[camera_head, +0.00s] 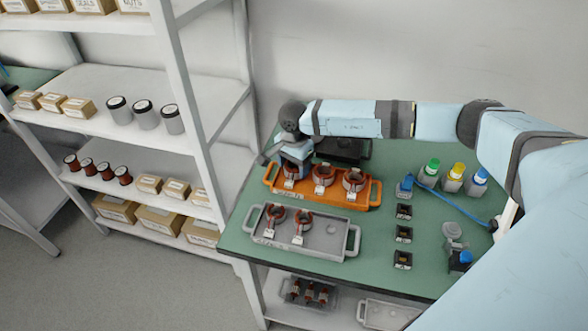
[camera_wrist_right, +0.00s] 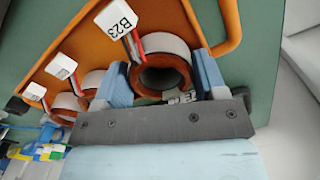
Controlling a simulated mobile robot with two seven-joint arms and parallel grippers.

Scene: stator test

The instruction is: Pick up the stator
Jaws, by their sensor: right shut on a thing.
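An orange tray (camera_head: 335,201) on the green table holds three copper-coloured stators with white tags. My right gripper (camera_head: 295,165) reaches down over the leftmost stator (camera_head: 290,176). In the right wrist view this stator (camera_wrist_right: 180,84) has a pale ring, red and dark leads and a tag reading B23. The two blue fingers of my right gripper (camera_wrist_right: 163,80) are shut on it from both sides. It still appears inside the orange tray; I cannot tell if it is lifted. The other stators there are the middle one (camera_head: 323,178) and right one (camera_head: 354,181). My left gripper is out of view.
A grey tray (camera_head: 325,243) with two stators stands nearer the table's front edge. Several black blocks (camera_head: 404,234) and bottles with coloured caps (camera_head: 452,178) stand to the right. A dark box (camera_head: 345,150) is behind the orange tray. A white shelf (camera_head: 120,128) stands left.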

